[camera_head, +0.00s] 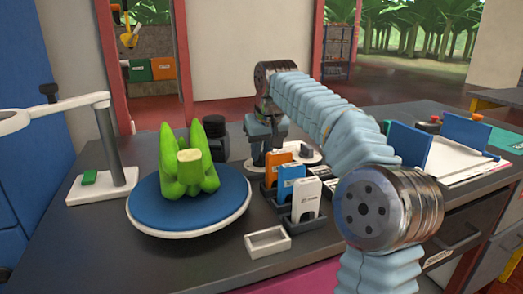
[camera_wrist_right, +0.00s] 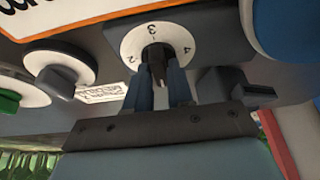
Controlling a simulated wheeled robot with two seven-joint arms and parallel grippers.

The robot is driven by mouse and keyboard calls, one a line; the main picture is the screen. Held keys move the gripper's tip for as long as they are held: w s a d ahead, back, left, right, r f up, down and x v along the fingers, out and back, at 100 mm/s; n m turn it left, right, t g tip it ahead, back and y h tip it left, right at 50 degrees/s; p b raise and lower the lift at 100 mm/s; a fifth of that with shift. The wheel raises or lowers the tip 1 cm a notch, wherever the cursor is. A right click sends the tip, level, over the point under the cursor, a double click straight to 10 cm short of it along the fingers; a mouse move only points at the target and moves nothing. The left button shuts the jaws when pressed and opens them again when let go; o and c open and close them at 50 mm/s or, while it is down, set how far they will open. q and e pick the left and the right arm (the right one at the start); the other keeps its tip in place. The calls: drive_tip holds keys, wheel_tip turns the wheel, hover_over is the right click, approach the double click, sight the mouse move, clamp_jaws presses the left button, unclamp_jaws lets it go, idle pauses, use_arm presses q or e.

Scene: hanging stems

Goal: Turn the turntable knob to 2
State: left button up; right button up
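The blue round turntable (camera_head: 145,212) with a white rim stands on the dark bench and carries a green plant-like piece (camera_head: 189,172). In the right wrist view a dark knob (camera_wrist_right: 157,56) sits at the centre of a white dial (camera_wrist_right: 130,47) marked 2, 3 and 4. The two blue-grey fingers of my right gripper (camera_wrist_right: 158,82) lie on either side of this knob, close against it. The knob's pointer is hidden between them. In the head view my right gripper (camera_head: 268,135) reaches down behind the cards; its fingertips are hard to make out. My left gripper is out of view.
Other controls flank the dial: a grey knob on a white disc (camera_wrist_right: 58,80) and a dark grey knob (camera_wrist_right: 230,85). Orange (camera_head: 278,162), blue (camera_head: 291,180) and white (camera_head: 306,199) cards stand in holders. A small white tray (camera_head: 267,242) sits in front. A white stand (camera_head: 104,150) is left.

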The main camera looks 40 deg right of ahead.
clamp_jaws()
drive_tip(key=shift+m, duration=0.4)
drive_tip(key=m+h, duration=0.1)
drive_tip(key=m, duration=0.1)
drive_tip(key=shift+w+a+m+g, duration=0.1)
drive_tip(key=shift+m+g, duration=0.2)
drive_tip(key=shift+m, duration=0.1)
drive_tip(key=m+g+h, duration=0.1)
drive_tip(key=m, duration=0.2)
drive_tip(key=shift+w+a+m, duration=0.1)
drive_tip(key=shift+m, duration=0.3)
drive_tip(key=m+g, duration=0.1)
drive_tip(key=m, duration=0.1)
drive_tip(key=m+h, duration=0.1)
drive_tip(key=m, duration=0.1)
drive_tip(key=shift+w+g, duration=0.1)
drive_tip(key=shift+g, duration=0.3)
drive_tip(key=shift+w+m+g, duration=0.1)
drive_tip(key=shift+m+g, duration=0.7)
drive_tip(key=shift+m, duration=1.7)
